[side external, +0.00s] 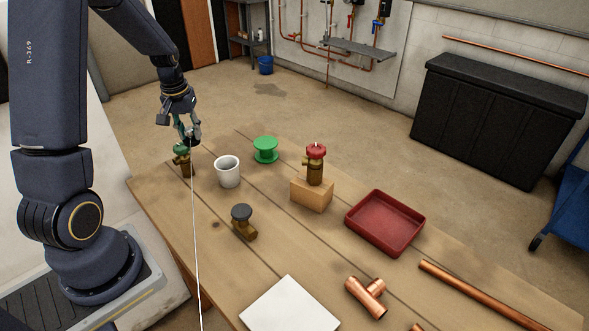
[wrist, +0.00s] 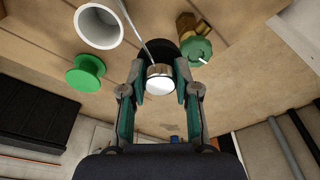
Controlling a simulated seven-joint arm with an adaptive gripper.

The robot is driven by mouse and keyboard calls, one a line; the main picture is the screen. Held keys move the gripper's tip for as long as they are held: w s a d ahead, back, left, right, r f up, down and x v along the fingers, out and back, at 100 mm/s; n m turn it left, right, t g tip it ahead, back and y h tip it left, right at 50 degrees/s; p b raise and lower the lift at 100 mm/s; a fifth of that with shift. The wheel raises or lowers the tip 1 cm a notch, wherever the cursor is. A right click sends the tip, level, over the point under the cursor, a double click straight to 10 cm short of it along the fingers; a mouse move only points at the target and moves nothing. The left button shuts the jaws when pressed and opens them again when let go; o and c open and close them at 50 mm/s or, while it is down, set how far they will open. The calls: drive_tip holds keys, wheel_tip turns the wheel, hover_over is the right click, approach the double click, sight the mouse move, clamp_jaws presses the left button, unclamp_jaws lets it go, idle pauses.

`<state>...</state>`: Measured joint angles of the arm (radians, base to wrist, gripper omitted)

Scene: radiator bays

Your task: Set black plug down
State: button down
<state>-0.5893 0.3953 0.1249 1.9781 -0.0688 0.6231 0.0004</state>
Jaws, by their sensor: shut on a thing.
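My gripper (side external: 191,134) is at the table's far-left end, beside the green-handled brass valve (side external: 183,165). It is shut on the black plug (side external: 193,143), which hangs down from the fingers. In the wrist view my gripper (wrist: 160,80) has its fingers on both sides of the plug's shiny silver end, with the black part (wrist: 165,48) beyond. A thin white cord runs from the plug across the table. The green handle (wrist: 196,50) is close beside the plug in the wrist view. Whether the plug touches the table or the valve cannot be told.
A white cup (side external: 228,172) and a green spool (side external: 266,150) stand nearby. A black-capped brass valve (side external: 243,222), a red-handled valve (side external: 316,165) on a wooden block (side external: 312,195), a red tray (side external: 386,223), a white pad (side external: 290,306) and copper pipes (side external: 367,295) lie further along.

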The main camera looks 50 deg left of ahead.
sight(190, 129)
wheel_tip(190, 129, up, 11)
drive_tip(key=w+d+m, duration=0.4)
drive_tip(key=w+d, duration=0.2)
drive_tip(key=d, duration=0.4)
drive_tip(key=w+d+m, duration=0.3)
drive_tip(key=w+d, duration=0.4)
drive_tip(key=d, duration=0.4)
drive_tip(key=d+m+h, duration=0.2)
drive_tip(key=d+m, duration=0.4)
drive_tip(key=d, duration=1.7)
wheel_tip(190, 129, down, 11)
drive_tip(key=w+d+f, duration=0.1)
drive_tip(key=w+f, duration=0.2)
drive_tip(key=w, duration=0.1)
drive_tip(key=w+d+f, duration=0.2)
drive_tip(key=w+f, duration=0.1)
drive_tip(key=w, duration=0.1)
drive_tip(key=w+d+f, duration=0.1)
drive_tip(key=w+f, duration=0.2)
drive_tip(key=w, duration=0.1)
drive_tip(key=shift+w+d, duration=0.15)
drive_tip(key=shift+d, duration=0.05)
drive_tip(key=shift+w+d+f, duration=0.15)
drive_tip(key=shift+w+f, duration=0.35)
drive_tip(key=shift+f, duration=1.55)
